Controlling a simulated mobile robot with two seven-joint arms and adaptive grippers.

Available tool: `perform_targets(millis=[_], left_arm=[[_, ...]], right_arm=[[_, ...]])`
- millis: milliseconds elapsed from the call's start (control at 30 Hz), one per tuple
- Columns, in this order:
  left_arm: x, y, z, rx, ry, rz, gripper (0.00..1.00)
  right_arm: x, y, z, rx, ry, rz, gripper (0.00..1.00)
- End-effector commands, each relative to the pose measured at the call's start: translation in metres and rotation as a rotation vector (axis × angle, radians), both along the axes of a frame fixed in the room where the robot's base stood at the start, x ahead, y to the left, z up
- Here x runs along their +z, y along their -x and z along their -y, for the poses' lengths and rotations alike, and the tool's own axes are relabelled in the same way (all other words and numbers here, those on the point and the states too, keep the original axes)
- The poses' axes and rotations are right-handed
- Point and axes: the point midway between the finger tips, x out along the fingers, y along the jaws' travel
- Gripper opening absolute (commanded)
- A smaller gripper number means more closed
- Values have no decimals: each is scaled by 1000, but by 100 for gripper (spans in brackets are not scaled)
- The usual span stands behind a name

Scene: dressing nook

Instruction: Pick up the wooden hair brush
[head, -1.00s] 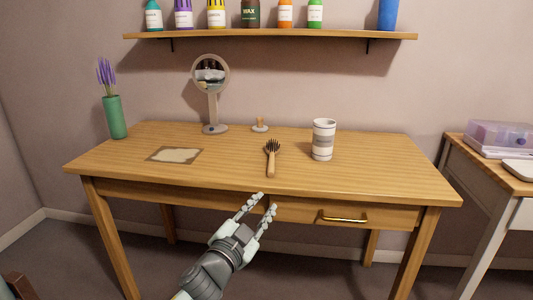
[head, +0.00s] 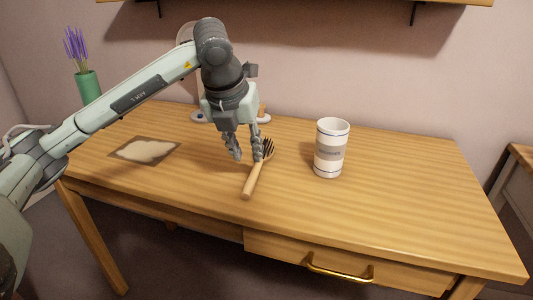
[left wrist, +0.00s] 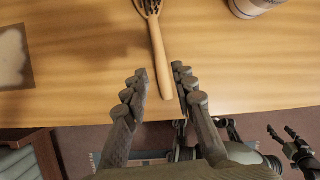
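The wooden hair brush (head: 251,182) lies on the table, its dark bristles toward the back and its pale handle toward the front edge. My left gripper (head: 247,159) points down at the brush, open and empty. In the left wrist view the brush handle (left wrist: 158,58) runs down between the two fingers of the left gripper (left wrist: 160,72), with a gap on each side. The fingers look a little above the handle; the exact height is hard to tell. My right gripper (left wrist: 281,131) shows small at the lower right of the left wrist view, its fingers apart.
A striped white cup (head: 331,148) stands right of the brush. A flat framed piece (head: 122,152) lies at the left. A green vase (head: 88,87) stands behind it. The mirror is mostly hidden behind my left arm. The table's front right (head: 400,225) is clear.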

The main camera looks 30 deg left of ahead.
Motion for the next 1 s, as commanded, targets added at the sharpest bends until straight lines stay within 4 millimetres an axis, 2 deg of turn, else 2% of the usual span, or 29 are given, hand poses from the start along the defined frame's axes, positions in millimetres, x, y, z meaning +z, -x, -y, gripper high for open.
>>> perform_targets(millis=[333, 500, 767, 867, 1000], left_arm=[[-46, -9, -3, -2, 0, -8, 26], [-65, -17, -3, -4, 3, -5, 26], [-69, -19, -3, -6, 4, -4, 26], [-69, -19, -3, -6, 4, -4, 18], [-68, -19, -3, -6, 4, -4, 0]], right_arm=[[-1, 3, -1, -1, -3, -5, 62], [-10, 5, -1, -5, -5, -18, 62], [-8, -1, -1, -4, -7, -5, 62], [-7, -4, -2, -3, -7, 0, 62], [-5, -5, -2, -2, -8, 5, 62]])
